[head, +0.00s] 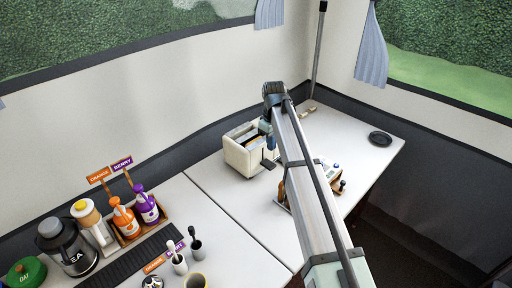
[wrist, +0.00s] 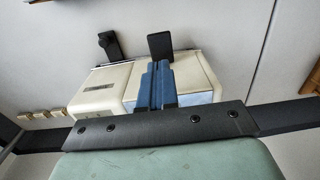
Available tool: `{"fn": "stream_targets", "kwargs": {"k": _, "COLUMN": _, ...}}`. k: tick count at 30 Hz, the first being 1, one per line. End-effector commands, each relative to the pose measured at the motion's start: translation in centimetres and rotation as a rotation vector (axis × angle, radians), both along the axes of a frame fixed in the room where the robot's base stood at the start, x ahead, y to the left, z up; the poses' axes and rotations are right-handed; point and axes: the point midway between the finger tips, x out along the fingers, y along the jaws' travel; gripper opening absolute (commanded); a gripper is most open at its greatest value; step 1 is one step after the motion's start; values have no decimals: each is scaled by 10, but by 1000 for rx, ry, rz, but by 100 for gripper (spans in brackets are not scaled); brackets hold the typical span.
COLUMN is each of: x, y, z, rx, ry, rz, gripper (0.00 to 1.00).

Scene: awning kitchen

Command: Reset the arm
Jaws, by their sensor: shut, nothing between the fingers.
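My gripper (head: 267,133) hangs at the far end of my arm, above the right side of the cream box on the white counter. In the wrist view, its blue fingers (wrist: 157,82) are together, with nothing held between them. They overlap the cream box (wrist: 105,92) in that view; I cannot tell how much height lies between them. My arm hides part of the counter and some things beside the box.
A black round dish (head: 380,138) lies at the right. The counter's middle (head: 222,215) is clear. Walls close off the back.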

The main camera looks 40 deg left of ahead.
Motion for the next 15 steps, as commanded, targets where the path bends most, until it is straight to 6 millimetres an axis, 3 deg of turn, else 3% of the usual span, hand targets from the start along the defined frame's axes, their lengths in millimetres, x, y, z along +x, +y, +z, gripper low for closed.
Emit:
{"fn": "stream_targets", "kwargs": {"k": 9, "x": 0, "y": 0, "z": 23, "rx": 0, "ry": 0, "rz": 0, "gripper": 0}}
{"fn": "stream_targets", "kwargs": {"k": 15, "x": 0, "y": 0, "z": 28, "rx": 0, "ry": 0, "rz": 0, "gripper": 0}}
